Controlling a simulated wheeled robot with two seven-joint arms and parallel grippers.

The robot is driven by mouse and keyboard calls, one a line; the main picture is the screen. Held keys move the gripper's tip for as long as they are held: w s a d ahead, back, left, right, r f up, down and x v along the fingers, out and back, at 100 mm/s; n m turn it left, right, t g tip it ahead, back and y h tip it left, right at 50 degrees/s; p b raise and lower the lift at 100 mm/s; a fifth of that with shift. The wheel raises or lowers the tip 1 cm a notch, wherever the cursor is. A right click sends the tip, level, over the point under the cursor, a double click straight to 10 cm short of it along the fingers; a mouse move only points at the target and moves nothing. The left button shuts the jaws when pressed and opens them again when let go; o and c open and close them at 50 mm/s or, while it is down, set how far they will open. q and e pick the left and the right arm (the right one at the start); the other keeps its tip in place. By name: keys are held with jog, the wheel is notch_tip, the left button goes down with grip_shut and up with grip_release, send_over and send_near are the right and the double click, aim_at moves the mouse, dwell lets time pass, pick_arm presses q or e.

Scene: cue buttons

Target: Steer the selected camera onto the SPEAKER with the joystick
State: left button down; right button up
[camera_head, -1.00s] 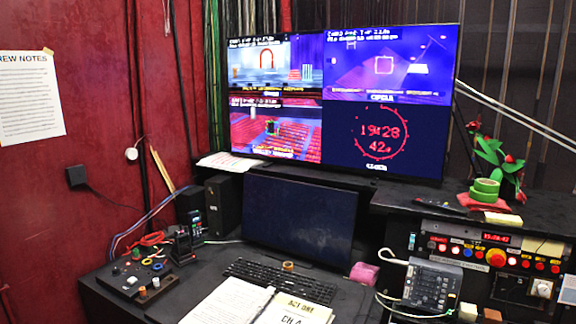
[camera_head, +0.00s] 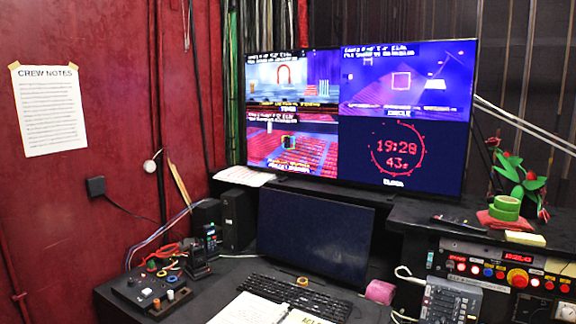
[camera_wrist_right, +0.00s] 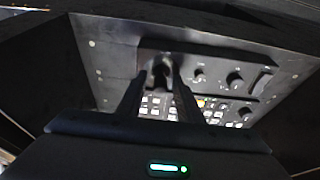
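In the wrist view my right gripper (camera_wrist_right: 160,75) points at a dark control panel (camera_wrist_right: 215,60). Its two fingers stand apart, with a dark knob-like shape just beyond the gap; I cannot tell if it is the joystick or if they touch it. In the head view a wall monitor (camera_head: 357,115) shows four pictures: a stage with an arch, a purple picture with a white square outline, red seating with a small box outlined, and a red clock. Their captions are mostly too blurred to read. No speaker is clearly identifiable. My left gripper is not in view.
A dark screen (camera_head: 315,236) stands behind a keyboard (camera_head: 297,297) on the desk. A box with knobs (camera_head: 150,290) sits at the left, and a grey button unit (camera_head: 452,301) at the right. A rack panel (camera_head: 505,272) with lit buttons is further right. Green tape rolls (camera_head: 506,207) lie on the shelf.

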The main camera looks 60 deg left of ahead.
jog(key=shift+r+p, duration=3.45)
jog(key=shift+r, duration=0.25)
